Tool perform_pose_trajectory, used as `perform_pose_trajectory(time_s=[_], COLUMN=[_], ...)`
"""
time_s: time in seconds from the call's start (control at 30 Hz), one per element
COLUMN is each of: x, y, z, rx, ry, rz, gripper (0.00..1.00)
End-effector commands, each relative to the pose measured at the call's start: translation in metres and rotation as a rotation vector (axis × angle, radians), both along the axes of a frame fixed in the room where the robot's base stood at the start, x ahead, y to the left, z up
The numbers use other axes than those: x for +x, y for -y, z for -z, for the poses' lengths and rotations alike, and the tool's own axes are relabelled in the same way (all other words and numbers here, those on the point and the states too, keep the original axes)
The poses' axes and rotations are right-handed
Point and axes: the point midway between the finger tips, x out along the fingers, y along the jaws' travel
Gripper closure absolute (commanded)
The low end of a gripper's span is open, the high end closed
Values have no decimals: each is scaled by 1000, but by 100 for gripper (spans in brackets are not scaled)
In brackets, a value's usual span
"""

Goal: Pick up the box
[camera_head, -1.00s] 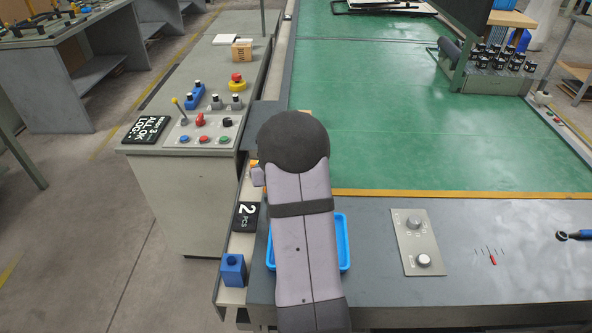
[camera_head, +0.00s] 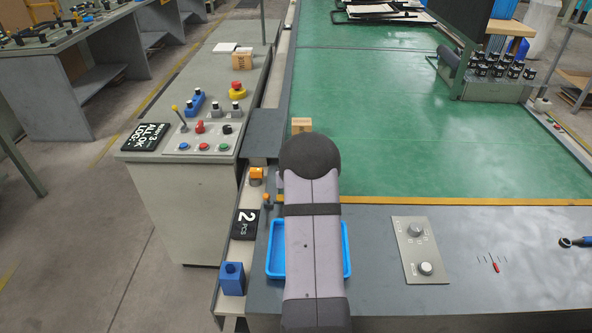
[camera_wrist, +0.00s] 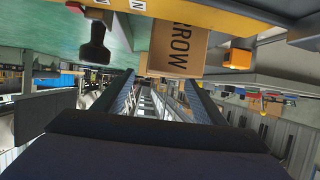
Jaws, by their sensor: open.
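A small cardboard box (camera_head: 302,125) sits on the green surface just beyond the dark rounded joint of my arm in the head view. In the wrist view a brown box with dark lettering (camera_wrist: 180,50) is at the top centre, ahead of the fingertips. My gripper (camera_wrist: 160,85) is open, with its two dark fingers spread and nothing visible between them. The box appears beyond the finger ends; whether they touch cannot be told. My arm hides the gripper in the head view.
Another cardboard box (camera_head: 242,61) stands on the grey cabinet at the left. A blue tray (camera_head: 346,262) lies under my arm. An orange block (camera_head: 256,174) and a black "2 PCS" sign (camera_head: 244,224) are left of it. The green surface (camera_head: 420,140) is largely clear.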

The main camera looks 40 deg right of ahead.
Motion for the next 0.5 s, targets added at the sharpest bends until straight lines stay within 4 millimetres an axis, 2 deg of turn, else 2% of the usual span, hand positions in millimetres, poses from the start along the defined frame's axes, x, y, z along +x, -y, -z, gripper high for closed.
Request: perform_pose_trajectory(time_s=[0.5], x=[33], y=[23], z=[15], rx=[1], ry=[-1], rz=[0], gripper=[35])
